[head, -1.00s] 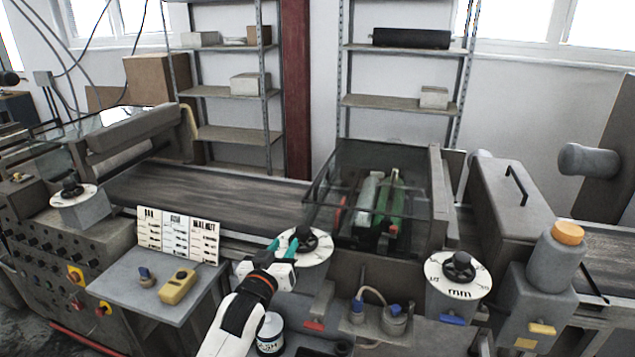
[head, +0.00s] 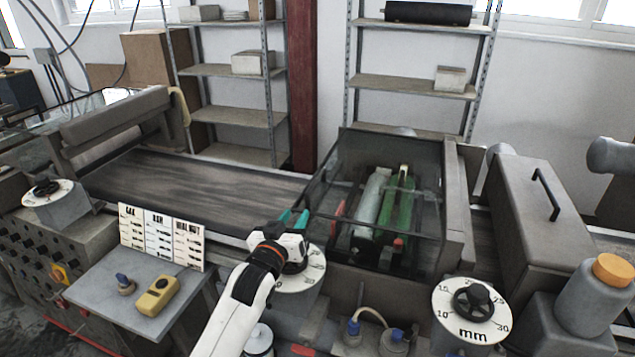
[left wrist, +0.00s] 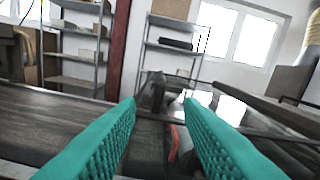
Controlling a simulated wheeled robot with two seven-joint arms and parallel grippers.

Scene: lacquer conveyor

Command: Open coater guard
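The coater guard (head: 336,190) is a clear, dark-edged box cover over the rollers in the middle of the head view. It looks closed. A green roller (head: 399,208) and a pale roller (head: 372,203) show through it. My left gripper (head: 293,218) is just left of the guard's front left corner, above a dial. Its teal fingers are apart with nothing between them. In the left wrist view the open fingers (left wrist: 160,125) point toward the guard's edge, with a red part (left wrist: 173,143) seen between them. Whether they touch the guard I cannot tell. My right gripper is not in view.
A dial (head: 300,275) sits under my left gripper, and an mm dial (head: 472,310) stands right of the guard. A conveyor belt (head: 190,190) runs left of it. A side table holds a yellow box (head: 158,296) and a chart (head: 160,238). A grey bottle (head: 590,300) stands at right.

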